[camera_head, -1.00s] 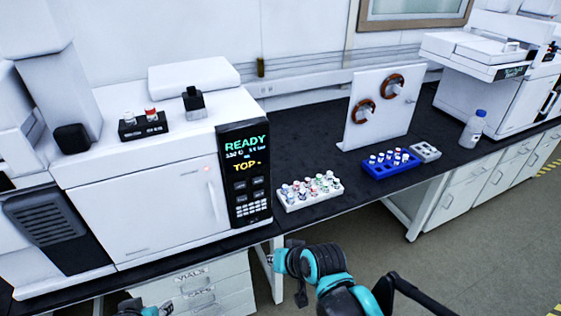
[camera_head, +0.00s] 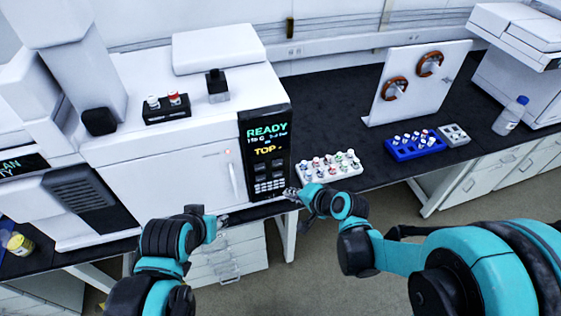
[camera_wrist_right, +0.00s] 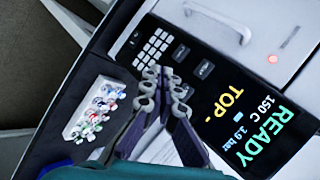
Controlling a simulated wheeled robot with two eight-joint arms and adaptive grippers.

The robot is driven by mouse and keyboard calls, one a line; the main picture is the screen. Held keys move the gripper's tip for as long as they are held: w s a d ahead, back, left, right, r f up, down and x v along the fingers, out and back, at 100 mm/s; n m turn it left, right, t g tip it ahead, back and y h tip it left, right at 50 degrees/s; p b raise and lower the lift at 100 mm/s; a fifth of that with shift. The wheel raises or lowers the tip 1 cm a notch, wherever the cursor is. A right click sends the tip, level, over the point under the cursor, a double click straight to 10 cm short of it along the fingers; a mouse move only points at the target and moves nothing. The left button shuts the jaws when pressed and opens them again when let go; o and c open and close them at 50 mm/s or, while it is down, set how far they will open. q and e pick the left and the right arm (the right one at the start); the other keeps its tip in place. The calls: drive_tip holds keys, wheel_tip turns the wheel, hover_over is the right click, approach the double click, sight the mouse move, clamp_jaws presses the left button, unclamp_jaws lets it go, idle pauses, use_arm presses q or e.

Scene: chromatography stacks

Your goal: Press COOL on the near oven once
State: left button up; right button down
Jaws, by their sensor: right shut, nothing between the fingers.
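The near oven (camera_head: 160,185) is a white box with a closed door. Its black control panel (camera_head: 283,135) shows READY and TOP in the head view. In the right wrist view the panel (camera_wrist_right: 222,82) also reads 150 C and 3.9 bar, with dark keys and a white keypad. The key labels are too small to read, so I cannot tell which is COOL. My right gripper (camera_head: 291,194) is shut and empty by the panel's lower right. In the wrist view its fingertips (camera_wrist_right: 161,73) overlap the keys; contact is unclear. My left gripper (camera_head: 221,221) is below the oven door, its jaws unclear.
A white vial rack (camera_head: 335,182) stands just right of the panel on the black bench. A blue rack (camera_head: 396,155), an upright white board (camera_head: 425,98) and a bottle (camera_head: 510,118) are further right. A small vial holder (camera_head: 167,118) sits on the oven.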

approach(274, 167)
drive_tip(key=shift+w+a+f, duration=0.35)
drive_tip(key=shift+w+f, duration=0.05)
drive_tip(key=shift+f, duration=0.35)
drive_tip(key=shift+w+a+f, duration=0.35)
drive_tip(key=shift+f, duration=0.4)
drive_tip(key=shift+w+a+f, duration=0.35)
drive_tip(key=shift+w+f, duration=0.05)
drive_tip(key=shift+f, duration=0.4)
drive_tip(key=shift+w+a, duration=0.1)
drive_tip(key=shift+w, duration=0.3)
drive_tip(key=shift+w+a+b, duration=0.15)
drive_tip(key=shift+w+b, duration=0.2)
drive_tip(key=shift+w, duration=0.1)
idle(0.3)
idle(0.4)
drive_tip(key=shift+s+d, duration=0.3)
drive_tip(key=shift+s, duration=0.55)
